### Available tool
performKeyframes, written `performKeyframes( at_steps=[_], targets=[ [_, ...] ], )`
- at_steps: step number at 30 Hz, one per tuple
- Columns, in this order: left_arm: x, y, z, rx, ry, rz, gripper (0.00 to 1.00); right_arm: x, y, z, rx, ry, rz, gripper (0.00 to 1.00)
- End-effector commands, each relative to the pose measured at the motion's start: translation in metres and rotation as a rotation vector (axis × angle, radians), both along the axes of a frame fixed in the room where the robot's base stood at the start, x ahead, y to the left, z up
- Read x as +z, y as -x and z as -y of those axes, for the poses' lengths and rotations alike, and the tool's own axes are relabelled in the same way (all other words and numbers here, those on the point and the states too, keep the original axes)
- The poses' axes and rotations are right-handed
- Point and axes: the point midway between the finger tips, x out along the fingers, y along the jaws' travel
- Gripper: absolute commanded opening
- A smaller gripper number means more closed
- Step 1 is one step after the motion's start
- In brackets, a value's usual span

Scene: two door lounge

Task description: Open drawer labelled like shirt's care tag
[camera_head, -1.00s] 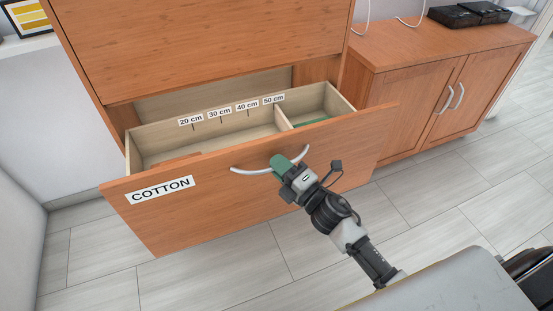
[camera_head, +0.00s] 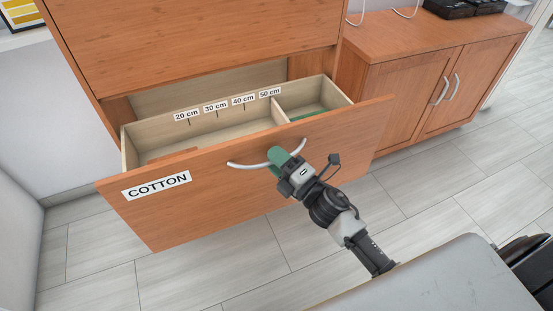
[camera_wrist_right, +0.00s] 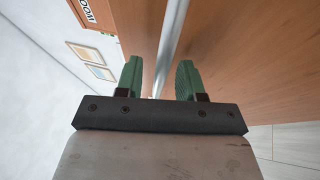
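The wooden drawer (camera_head: 250,190) labelled COTTON (camera_head: 156,185) stands pulled out of the tall cabinet, its inside visible. Its curved silver handle (camera_head: 243,165) is on the front; in the wrist view the handle (camera_wrist_right: 169,45) runs between the green fingers. My right gripper (camera_head: 284,160) is at the right part of the handle. In the wrist view the gripper (camera_wrist_right: 160,80) has its fingers apart, with gaps beside the bar. My left gripper and the shirt with its care tag are not in view.
The drawer has 20 to 50 cm marks (camera_head: 215,107), a divider (camera_head: 279,113) and something green (camera_head: 308,115) in its right compartment. A low two-door cabinet (camera_head: 430,90) stands at right, with black boxes (camera_head: 452,8) on top. Tiled floor (camera_head: 225,260) is free before the drawer.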

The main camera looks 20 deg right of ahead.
Motion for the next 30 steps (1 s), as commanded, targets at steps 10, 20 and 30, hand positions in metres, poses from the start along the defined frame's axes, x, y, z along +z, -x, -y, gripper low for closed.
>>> performKeyframes(
  at_steps=[10, 20, 30],
  targets=[
    [0.006, -0.009, 0.002, 0.001, 0.000, 0.004, 0.43, -0.012, 0.048, 0.022, -0.002, 0.001, -0.005, 0.38],
    [0.023, -0.019, 0.003, 0.007, 0.003, 0.019, 0.43, -0.019, 0.092, 0.043, -0.001, 0.000, -0.002, 0.38],
    [0.025, -0.017, 0.002, 0.007, 0.002, 0.012, 0.43, -0.020, 0.096, 0.045, 0.000, 0.000, -0.001, 0.38]
  ],
)
